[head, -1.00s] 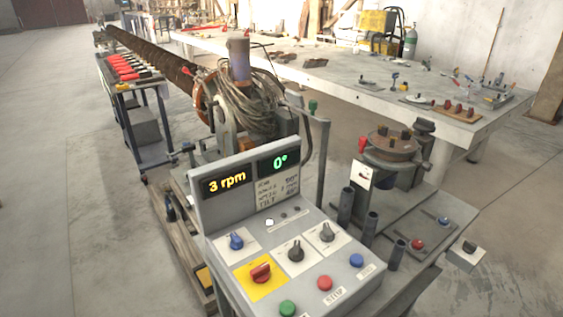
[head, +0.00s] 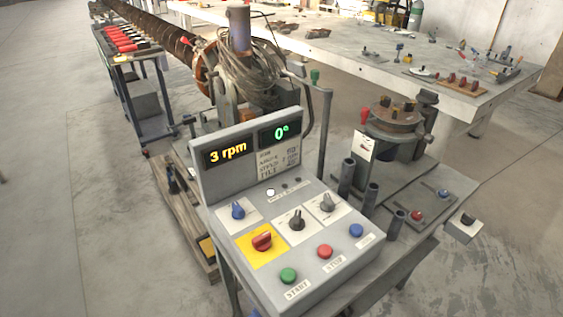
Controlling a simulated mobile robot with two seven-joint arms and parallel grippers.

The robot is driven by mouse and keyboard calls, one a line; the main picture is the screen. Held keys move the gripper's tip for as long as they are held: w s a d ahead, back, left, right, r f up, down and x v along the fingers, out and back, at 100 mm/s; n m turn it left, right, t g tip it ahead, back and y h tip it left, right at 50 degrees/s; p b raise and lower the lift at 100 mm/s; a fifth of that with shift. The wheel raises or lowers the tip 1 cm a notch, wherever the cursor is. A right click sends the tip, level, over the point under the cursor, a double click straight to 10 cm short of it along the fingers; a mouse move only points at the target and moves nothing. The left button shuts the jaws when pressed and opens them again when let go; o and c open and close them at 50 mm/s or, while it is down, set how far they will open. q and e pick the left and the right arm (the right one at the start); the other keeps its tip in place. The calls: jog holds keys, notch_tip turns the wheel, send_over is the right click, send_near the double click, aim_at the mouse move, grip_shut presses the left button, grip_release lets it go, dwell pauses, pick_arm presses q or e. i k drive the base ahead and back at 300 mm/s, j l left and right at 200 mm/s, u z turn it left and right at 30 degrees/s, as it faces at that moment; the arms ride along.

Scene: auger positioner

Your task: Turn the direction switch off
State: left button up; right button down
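The control box (head: 215,222) stands in the lower middle of the head view, with a sloped panel and an upright display reading "3 rpm" and "0°". The panel carries a blue knob (head: 238,210), a black knob (head: 296,220), a grey knob (head: 327,202) and a red knob (head: 262,240) on a yellow plate. The knob labels are too small to read, so I cannot tell which is the direction switch. Neither of my grippers is in view.
Green START (head: 288,275), red STOP (head: 325,251) and blue (head: 356,230) buttons line the panel's front. A round clamp fixture (head: 396,118) stands to the right. A long worktable (head: 380,75) lies behind. Floor (head: 60,200) is clear at left.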

aim_at(297, 223)
jog(key=k+j+z, duration=0.1)
jog(key=k+z, duration=0.15)
jog(key=z, duration=0.25)
jog(key=k+z, duration=0.2)
jog(key=z, duration=0.3)
